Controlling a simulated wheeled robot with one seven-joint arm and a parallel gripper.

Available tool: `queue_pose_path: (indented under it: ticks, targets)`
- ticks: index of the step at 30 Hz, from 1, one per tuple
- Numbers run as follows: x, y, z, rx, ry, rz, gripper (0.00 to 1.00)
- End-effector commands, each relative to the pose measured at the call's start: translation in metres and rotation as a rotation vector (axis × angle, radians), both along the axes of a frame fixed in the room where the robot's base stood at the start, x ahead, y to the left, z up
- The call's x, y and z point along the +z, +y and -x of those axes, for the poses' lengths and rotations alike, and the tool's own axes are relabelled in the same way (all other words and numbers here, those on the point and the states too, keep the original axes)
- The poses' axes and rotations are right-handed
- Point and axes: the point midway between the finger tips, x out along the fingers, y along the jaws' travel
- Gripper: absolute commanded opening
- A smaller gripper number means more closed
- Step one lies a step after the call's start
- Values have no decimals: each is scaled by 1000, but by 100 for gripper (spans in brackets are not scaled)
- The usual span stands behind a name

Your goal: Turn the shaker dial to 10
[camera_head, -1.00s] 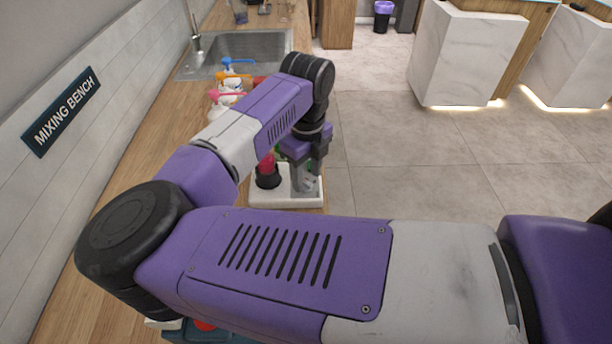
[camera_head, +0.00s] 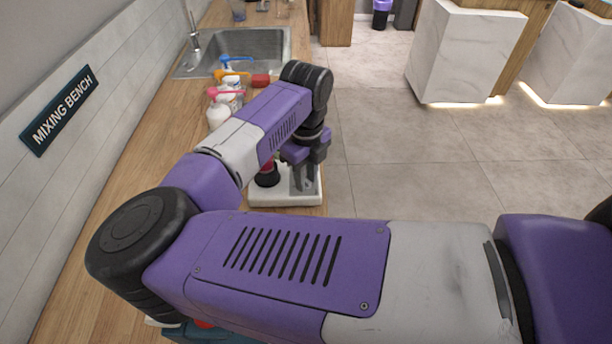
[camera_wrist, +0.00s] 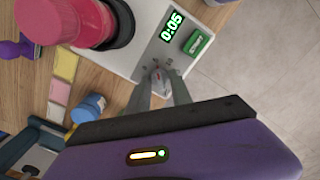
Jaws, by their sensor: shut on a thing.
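The shaker (camera_head: 262,198) is a white-based device on the front right of the wooden bench; it also shows in the wrist view (camera_wrist: 124,60). Its black cup holder (camera_wrist: 118,22) carries a red vessel (camera_wrist: 82,18). The shaker's display (camera_wrist: 172,25) reads 0:05 in green, beside a green START button (camera_wrist: 197,42). The small grey dial (camera_wrist: 157,75) sits below the display, largely hidden between my fingertips. My gripper (camera_head: 304,182) points down over the panel and is shut on the dial. The scale marks around it are too small to read.
Several bottles with coloured tops, one a white bottle (camera_head: 218,112), stand behind the shaker near the sink (camera_head: 245,50). A blue-capped jar (camera_wrist: 90,106) and coloured labels lie beside the shaker. Open floor is to the right.

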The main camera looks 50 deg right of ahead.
Motion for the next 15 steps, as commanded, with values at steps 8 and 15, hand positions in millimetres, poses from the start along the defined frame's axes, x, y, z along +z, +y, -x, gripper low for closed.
queue_pose_path:
  ticks: [8, 15]
  targets:
    - [-4, 0, -1, -115, -3, -1, 0]
    - [-6, 0, -2, -308, -5, -1, 0]
